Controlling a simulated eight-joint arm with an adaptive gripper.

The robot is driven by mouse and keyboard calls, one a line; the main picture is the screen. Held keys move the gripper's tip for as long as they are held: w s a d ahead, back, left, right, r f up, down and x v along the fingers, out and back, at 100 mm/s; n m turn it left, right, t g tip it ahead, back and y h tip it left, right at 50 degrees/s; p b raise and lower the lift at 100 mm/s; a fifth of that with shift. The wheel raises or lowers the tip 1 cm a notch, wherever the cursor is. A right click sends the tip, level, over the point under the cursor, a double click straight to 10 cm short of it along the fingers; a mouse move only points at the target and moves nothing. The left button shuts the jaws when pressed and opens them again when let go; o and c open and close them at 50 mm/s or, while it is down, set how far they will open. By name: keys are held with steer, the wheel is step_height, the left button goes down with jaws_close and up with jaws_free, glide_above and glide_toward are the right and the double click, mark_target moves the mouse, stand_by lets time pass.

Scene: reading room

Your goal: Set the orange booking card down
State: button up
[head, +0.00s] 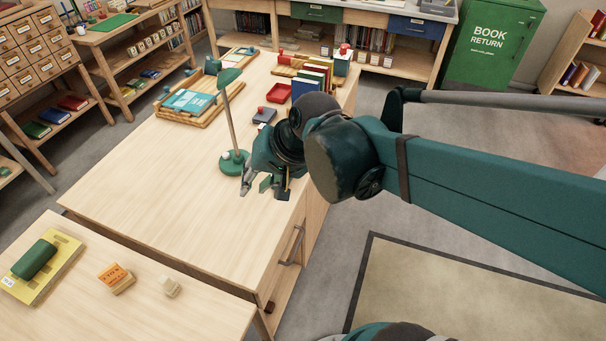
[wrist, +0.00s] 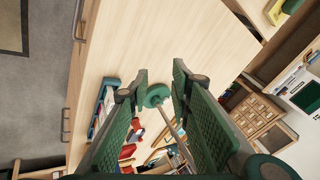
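The orange booking card (head: 115,273) stands, leaning slightly, in a small wooden holder (head: 124,287) on the lower-left table in the head view. My gripper (head: 264,188) is over the large wooden table, well to the right of the card and apart from it. In the wrist view, the two green finger pads of my gripper (wrist: 159,76) are spread with nothing held between them. I cannot make out the card in the wrist view.
A green lamp (head: 233,160) stands close beside my gripper. A small pale wooden block (head: 170,286) sits right of the card; a yellow book (head: 62,262) with a green roll (head: 34,259) lies left. The large table's near-left surface (head: 150,190) is clear.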

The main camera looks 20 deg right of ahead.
steer(key=s+d+r+n+t+h, duration=0.1)
steer(key=s+d+n+h, duration=0.1)
steer(key=d, duration=0.3)
steer(key=s+d+r+n+t+h, duration=0.1)
steer(key=s+d+n, duration=0.1)
steer(key=s+d, duration=0.2)
steer(key=shift+d+r+h, duration=0.25)
steer(key=shift+d+h, duration=0.15)
steer(key=shift+d, duration=0.4)
